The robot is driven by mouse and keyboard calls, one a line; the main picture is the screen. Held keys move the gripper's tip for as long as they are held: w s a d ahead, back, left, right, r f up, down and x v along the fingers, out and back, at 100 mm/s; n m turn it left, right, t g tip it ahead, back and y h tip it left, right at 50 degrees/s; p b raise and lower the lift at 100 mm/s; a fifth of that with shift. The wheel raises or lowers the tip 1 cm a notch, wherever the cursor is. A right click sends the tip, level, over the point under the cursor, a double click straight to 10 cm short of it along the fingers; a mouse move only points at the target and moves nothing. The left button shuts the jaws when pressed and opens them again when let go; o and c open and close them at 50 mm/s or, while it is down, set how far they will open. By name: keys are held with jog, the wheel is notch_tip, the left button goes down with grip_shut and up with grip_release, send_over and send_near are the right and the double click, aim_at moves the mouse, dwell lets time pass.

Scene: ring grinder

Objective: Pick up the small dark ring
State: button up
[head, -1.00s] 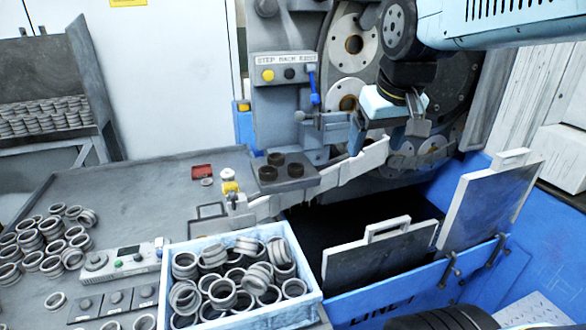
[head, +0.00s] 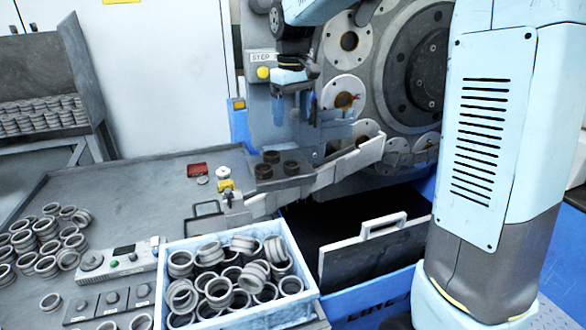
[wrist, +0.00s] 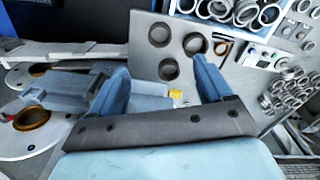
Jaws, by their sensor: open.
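Three small dark rings (head: 290,168) lie close together on a small grey plate (head: 312,180) in front of the machine. They look alike in the head view. The wrist view shows the same dark rings (wrist: 168,69) on the plate (wrist: 142,62), just beyond my fingers. My gripper (head: 292,118) is above and behind the plate in the head view, fingers pointing down, apart from the rings. In the wrist view my gripper (wrist: 159,68) has its two blue fingers spread wide, with nothing held between them.
A pale blue crate (head: 318,296) full of grey rings stands in front. More grey rings (head: 45,245) lie on the table at left. The machine's round plates (head: 349,85) stand close behind my gripper.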

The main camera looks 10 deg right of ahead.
jog(key=w, duration=0.1)
send_over(292, 161)
jog(key=s+a, duration=0.1)
jog(key=f, duration=0.9)
jog(key=shift+s+a+f, duration=0.1)
jog(key=shift+s, duration=0.1)
jog(key=f, duration=0.4)
jog(key=shift+s+d+f, duration=0.15)
jog(key=shift+s+d, duration=0.1)
jog(key=shift+d, duration=0.15)
jog(key=shift+f, duration=0.5)
jog(key=shift+c, duration=0.3)
jog(key=c, duration=1.1)
jog(key=shift+r, duration=0.15)
